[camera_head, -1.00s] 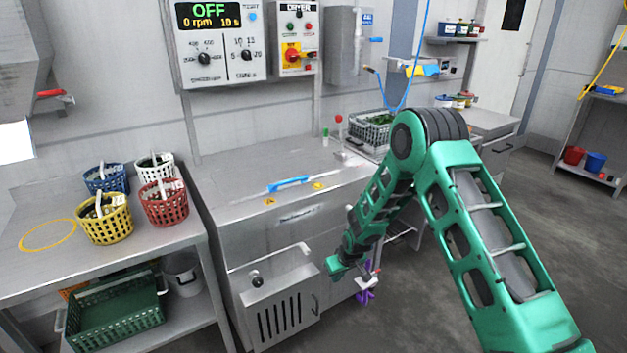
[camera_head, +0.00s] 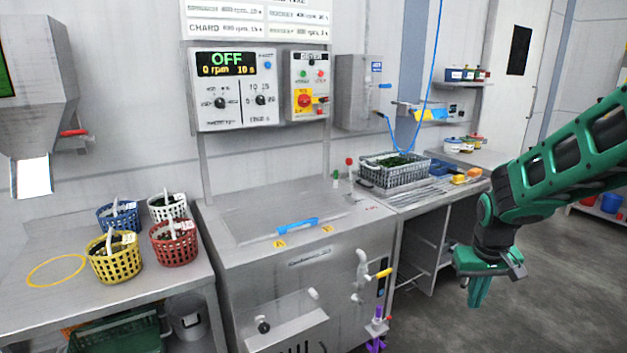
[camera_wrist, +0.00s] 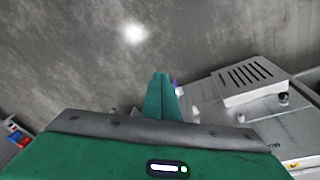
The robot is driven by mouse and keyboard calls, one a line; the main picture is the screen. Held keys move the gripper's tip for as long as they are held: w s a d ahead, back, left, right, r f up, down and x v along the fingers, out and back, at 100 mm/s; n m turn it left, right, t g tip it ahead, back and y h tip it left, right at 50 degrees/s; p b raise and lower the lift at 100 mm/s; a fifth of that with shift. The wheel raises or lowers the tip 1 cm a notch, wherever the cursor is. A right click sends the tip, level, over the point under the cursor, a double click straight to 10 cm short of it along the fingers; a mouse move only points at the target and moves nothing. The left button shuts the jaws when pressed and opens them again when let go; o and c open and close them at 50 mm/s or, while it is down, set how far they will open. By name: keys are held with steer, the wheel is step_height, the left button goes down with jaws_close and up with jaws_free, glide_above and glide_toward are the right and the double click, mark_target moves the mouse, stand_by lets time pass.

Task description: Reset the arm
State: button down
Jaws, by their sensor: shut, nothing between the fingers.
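My green arm reaches in from the right edge in the head view. My gripper (camera_head: 478,291) hangs pointing down over the open floor, right of the steel machine. Its fingers are together with nothing between them. In the wrist view the shut green fingers (camera_wrist: 160,98) point out over the grey floor. The gripper touches nothing that I can see.
The steel machine (camera_head: 300,252) with a blue lid handle (camera_head: 296,227) stands at the centre. A grey basket of greens (camera_head: 395,172) sits on the counter behind. Several coloured baskets stand on the left table (camera_head: 40,312). Floor around the gripper is clear.

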steer(key=s+d+r+m+g, duration=0.1)
steer(key=s+r+m, duration=0.1)
steer(key=s, duration=1.2)
steer(key=s+d+r+m+y, duration=0.1)
steer(key=s+r, duration=0.4)
steer(key=s, duration=0.9)
steer(key=shift+d+m+g+y, duration=0.3)
steer(key=shift+d+m+g, duration=0.15)
steer(key=shift+m, duration=0.65)
steer(key=shift+w, duration=0.2)
steer(key=shift+w+d+f, duration=0.1)
steer(key=shift+w+f, duration=0.05)
steer(key=shift+w, duration=0.3)
